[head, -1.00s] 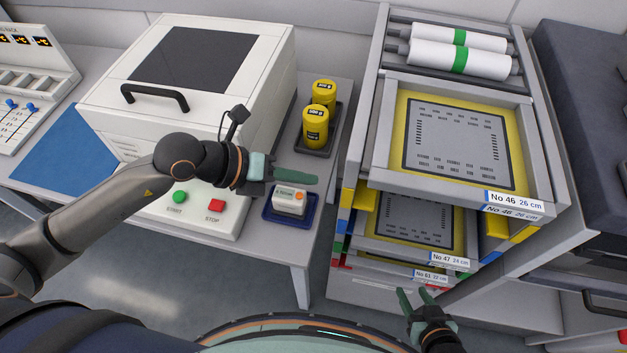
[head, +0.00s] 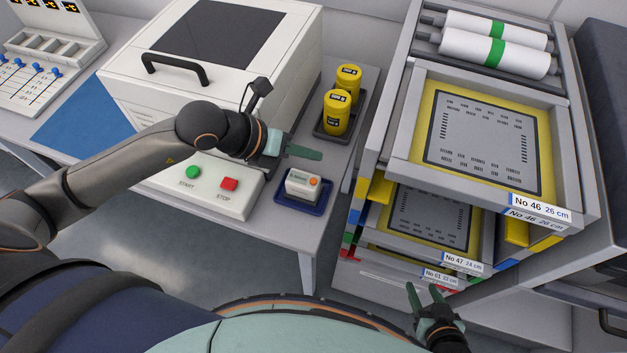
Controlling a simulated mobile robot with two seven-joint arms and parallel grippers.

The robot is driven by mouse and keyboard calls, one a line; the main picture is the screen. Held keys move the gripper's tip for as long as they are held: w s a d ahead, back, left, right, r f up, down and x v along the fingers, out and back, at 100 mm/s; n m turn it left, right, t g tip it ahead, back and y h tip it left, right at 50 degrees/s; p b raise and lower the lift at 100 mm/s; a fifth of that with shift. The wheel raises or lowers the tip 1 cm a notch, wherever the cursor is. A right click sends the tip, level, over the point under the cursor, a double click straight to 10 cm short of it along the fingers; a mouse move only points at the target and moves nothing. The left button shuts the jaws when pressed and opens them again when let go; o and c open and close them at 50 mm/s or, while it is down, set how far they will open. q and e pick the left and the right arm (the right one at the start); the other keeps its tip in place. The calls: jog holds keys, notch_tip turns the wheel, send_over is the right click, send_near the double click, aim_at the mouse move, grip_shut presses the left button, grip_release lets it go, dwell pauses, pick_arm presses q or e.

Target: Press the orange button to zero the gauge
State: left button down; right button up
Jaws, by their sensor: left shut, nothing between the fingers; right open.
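The gauge (head: 299,187) is a small white box with a display on its front. It sits in a dark blue tray (head: 291,206) near the front right of the table. Its orange button (head: 314,181) is on the right part of its top. My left gripper (head: 304,152) is shut and empty. Its green fingers point right, above and behind the gauge in the picture, apart from the button. My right gripper (head: 424,296) is open and empty, low in front of the screen rack.
A white machine (head: 130,87) with a START/STOP panel (head: 205,196) stands left of the gauge. Two yellow jars (head: 336,112) stand in a dark tray behind it. The rack (head: 393,130) with framed screens stands to the right.

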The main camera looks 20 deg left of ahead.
aim_at(309, 185)
pick_arm(q)
notch_tip(309, 185, down, 7)
jog(key=b, duration=0.4)
jog(key=shift+r, duration=0.1)
jog(key=shift+r, duration=0.1)
dwell(0.9)
jog(key=shift+b, duration=0.35)
dwell(0.4)
jog(key=shift+f+b, duration=0.3)
jog(key=shift+f, duration=0.15)
jog(key=shift+f+b, duration=0.3)
jog(key=shift+f, duration=0.1)
dwell(0.4)
jog(key=shift+r, duration=0.1)
jog(key=shift+r+p, duration=0.6)
jog(key=shift+r, duration=0.15)
